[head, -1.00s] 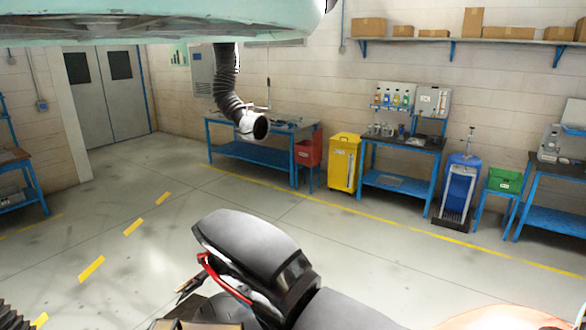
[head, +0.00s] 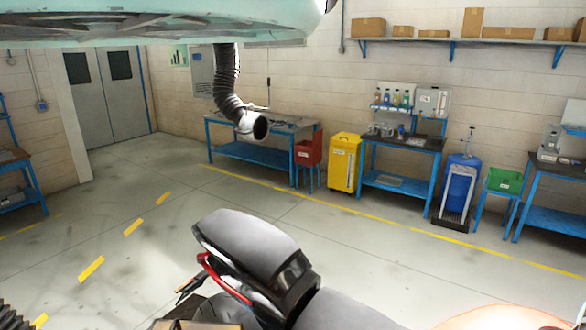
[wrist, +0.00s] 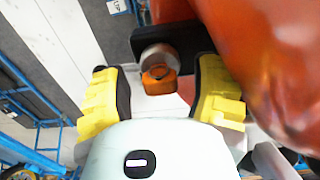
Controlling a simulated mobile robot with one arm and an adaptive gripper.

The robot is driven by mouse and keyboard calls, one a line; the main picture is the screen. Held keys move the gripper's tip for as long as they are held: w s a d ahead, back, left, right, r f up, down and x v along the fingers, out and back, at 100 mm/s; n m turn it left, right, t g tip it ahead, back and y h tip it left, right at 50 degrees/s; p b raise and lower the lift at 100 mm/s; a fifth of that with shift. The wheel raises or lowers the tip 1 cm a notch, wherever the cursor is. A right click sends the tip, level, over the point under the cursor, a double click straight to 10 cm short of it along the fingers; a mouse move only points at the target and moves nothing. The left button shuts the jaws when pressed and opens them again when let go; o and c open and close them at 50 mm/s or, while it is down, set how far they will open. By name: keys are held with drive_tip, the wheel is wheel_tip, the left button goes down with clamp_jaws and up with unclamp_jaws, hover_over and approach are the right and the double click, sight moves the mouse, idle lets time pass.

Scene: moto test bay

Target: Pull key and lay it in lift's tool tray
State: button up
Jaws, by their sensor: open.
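In the wrist view, the key (wrist: 158,79) shows as a small orange block-like head in front of a round metal lock (wrist: 158,57) on a dark bracket. My gripper (wrist: 158,92) has its yellow-padded fingers apart, one on each side of the key head. Gaps show between the key and both fingers, and nothing is held. The orange motorcycle bodywork (wrist: 265,60) is close on the right of the gripper. An orange body part (head: 505,317) shows at the bottom right of the head view. I cannot make out the lift's tool tray in either view.
A blue bench (head: 262,155), red bin (head: 308,152), yellow cabinet (head: 343,162) and another workbench (head: 395,185) stand along the back wall. A ribbed hose (head: 228,90) hangs from above. The floor between is open.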

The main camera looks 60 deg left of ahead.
drive_tip(key=shift+o, duration=0.3)
clamp_jaws()
idle(0.5)
drive_tip(key=shift+r, duration=0.15)
drive_tip(key=shift+r+p, duration=2.45)
drive_tip(key=shift+r, duration=0.45)
